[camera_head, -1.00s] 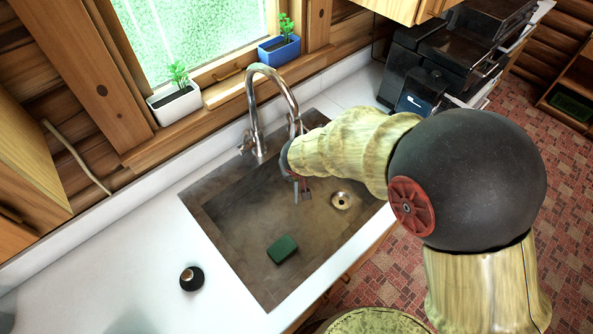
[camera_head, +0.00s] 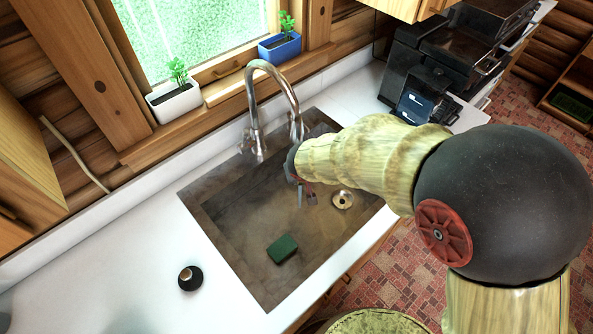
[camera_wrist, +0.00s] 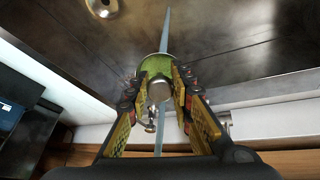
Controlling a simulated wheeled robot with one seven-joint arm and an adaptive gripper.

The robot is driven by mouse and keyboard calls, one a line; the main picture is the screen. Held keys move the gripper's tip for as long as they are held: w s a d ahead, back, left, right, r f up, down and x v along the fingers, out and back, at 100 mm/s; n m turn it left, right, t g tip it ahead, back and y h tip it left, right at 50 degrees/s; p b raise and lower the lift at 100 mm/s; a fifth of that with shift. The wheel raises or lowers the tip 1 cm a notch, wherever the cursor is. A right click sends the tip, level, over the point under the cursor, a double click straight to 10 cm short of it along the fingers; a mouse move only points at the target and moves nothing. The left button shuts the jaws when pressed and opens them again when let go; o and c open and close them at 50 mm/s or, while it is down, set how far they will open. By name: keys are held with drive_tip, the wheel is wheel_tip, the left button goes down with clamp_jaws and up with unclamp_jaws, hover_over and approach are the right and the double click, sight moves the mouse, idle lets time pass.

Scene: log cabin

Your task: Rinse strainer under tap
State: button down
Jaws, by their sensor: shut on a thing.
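My gripper (camera_head: 305,196) reaches over the sink (camera_head: 235,185), below and close to the spout of the curved metal tap (camera_head: 272,72). In the wrist view my gripper (camera_wrist: 161,72) has its yellow-padded fingers around a small green, round-rimmed thing (camera_wrist: 153,66), which I take for the strainer; its full shape is hidden. A metallic cylinder (camera_wrist: 159,88) shows between the fingers; I cannot tell if it is part of the tap. A thin grey-blue strip runs behind the fingers, perhaps water.
A green sponge (camera_head: 282,248) lies in the sink, left of the drain (camera_head: 342,199). A small dark round thing (camera_head: 190,278) stands on the white counter (camera_head: 140,240). Two potted plants (camera_head: 176,98) are on the sill. A black coffee machine (camera_head: 425,95) stands at the right.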

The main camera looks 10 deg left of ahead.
drive_tip(key=s+b, duration=0.3)
drive_tip(key=s, duration=0.3)
drive_tip(key=shift+d, duration=0.45)
idle(1.1)
drive_tip(key=s+r+p, duration=0.1)
drive_tip(key=s+r, duration=0.3)
drive_tip(key=s, duration=0.1)
drive_tip(key=shift+d, duration=0.35)
